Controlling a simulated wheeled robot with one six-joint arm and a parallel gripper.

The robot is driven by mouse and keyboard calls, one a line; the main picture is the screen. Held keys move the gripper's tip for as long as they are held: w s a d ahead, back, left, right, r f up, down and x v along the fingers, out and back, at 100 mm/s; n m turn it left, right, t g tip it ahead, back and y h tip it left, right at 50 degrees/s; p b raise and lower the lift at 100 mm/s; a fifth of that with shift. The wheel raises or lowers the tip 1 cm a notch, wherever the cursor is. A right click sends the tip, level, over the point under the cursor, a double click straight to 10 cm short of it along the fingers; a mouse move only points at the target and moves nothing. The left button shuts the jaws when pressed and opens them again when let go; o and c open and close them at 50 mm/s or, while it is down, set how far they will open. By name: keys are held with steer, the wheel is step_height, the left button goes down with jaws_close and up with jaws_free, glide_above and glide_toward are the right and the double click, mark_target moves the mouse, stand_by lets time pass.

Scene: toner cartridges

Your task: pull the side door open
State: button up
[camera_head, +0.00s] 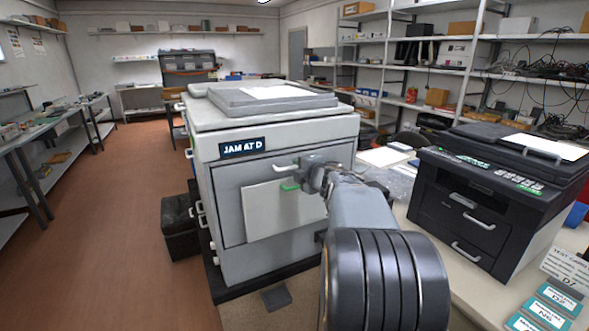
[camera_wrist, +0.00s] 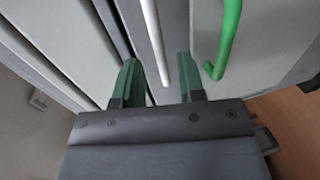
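The grey copier (camera_head: 270,125) carries a dark label reading "JAM AT D". Its side door (camera_head: 228,188) faces me and looks shut. A white bar handle (camera_head: 284,169) is near the top of the door, and a green lever (camera_head: 290,187) is just below it. My gripper (camera_head: 308,176) is at the handle's right end, partly hidden by my arm. In the wrist view my gripper (camera_wrist: 157,60) is open, with one green finger on each side of the white handle (camera_wrist: 150,25). Gaps show on both sides; I cannot tell how deep the fingers reach. The green lever (camera_wrist: 228,35) is right of the fingers.
A lighter panel (camera_head: 262,215) sits on the door, below the handle. A black printer (camera_head: 490,200) and label cards (camera_head: 545,310) are on the bench at right. A dark bin (camera_head: 180,228) stands left of the copier. The floor (camera_head: 120,230) at left is clear.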

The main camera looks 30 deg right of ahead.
mark_target(296, 167)
steer(key=shift+x, duration=1.9)
steer(key=shift+c, duration=0.3)
jaws_close()
